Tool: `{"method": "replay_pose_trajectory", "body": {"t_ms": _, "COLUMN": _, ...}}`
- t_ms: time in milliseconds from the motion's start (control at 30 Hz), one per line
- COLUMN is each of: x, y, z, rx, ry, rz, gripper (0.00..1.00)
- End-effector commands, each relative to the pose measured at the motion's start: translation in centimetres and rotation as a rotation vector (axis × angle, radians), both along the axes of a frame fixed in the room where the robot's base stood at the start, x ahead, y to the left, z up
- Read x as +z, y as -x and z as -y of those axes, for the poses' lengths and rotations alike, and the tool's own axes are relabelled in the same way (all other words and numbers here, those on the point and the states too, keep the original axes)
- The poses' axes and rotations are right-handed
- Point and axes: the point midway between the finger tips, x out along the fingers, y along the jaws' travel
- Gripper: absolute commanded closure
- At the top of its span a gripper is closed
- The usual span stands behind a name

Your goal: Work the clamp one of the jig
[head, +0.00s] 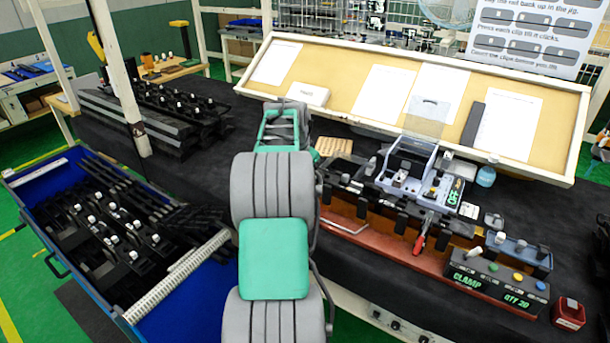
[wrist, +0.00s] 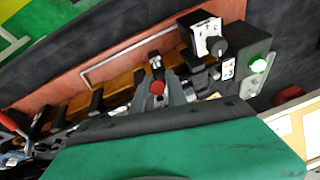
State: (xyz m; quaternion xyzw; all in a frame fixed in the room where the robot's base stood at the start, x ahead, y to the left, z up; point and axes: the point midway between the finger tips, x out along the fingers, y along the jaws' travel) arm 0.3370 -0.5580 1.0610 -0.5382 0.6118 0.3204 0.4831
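The jig is a long reddish-brown base (head: 400,255) on the dark bench, with a row of black holders along it. My arm hides its left end in the head view. A toggle clamp with a red handle (head: 418,243) stands near its middle. In the wrist view, a red ball knob (wrist: 157,87) sits among metal parts close to my wrist, beside the jig's orange-brown bar (wrist: 130,80). I cannot tell which clamp this is. Grey finger-like parts (wrist: 177,90) show beside the knob. Whether they grip anything is unclear. My gripper is hidden behind my arm in the head view.
A dark box with a lit green button (wrist: 258,65) and a white-faced box with a black knob (wrist: 205,38) stand nearby. A black panel marked CLAMP (head: 495,280) is at the jig's right end. A blue bin (head: 40,210) of black parts lies left.

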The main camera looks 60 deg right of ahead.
Motion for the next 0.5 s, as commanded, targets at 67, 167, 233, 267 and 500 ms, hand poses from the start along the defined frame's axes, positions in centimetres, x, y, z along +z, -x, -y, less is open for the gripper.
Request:
{"method": "replay_pose_trajectory", "body": {"t_ms": 67, "x": -0.01, "y": 0.02, "z": -0.01, "rx": 0.000, "ry": -0.001, "rz": 0.000, "gripper": 0.75}}
{"method": "replay_pose_trajectory", "body": {"t_ms": 167, "x": -0.05, "y": 0.02, "z": -0.04, "rx": 0.001, "ry": -0.002, "rz": -0.001, "gripper": 0.67}}
{"method": "replay_pose_trajectory", "body": {"t_ms": 233, "x": -0.07, "y": 0.02, "z": -0.06, "rx": 0.001, "ry": -0.002, "rz": -0.001, "gripper": 0.63}}
{"method": "replay_pose_trajectory", "body": {"t_ms": 267, "x": -0.08, "y": 0.02, "z": -0.06, "rx": 0.001, "ry": -0.002, "rz": -0.001, "gripper": 0.63}}
{"method": "replay_pose_trajectory", "body": {"t_ms": 500, "x": 0.26, "y": 0.08, "z": -0.18, "rx": 0.001, "ry": -0.001, "rz": -0.001, "gripper": 0.63}}
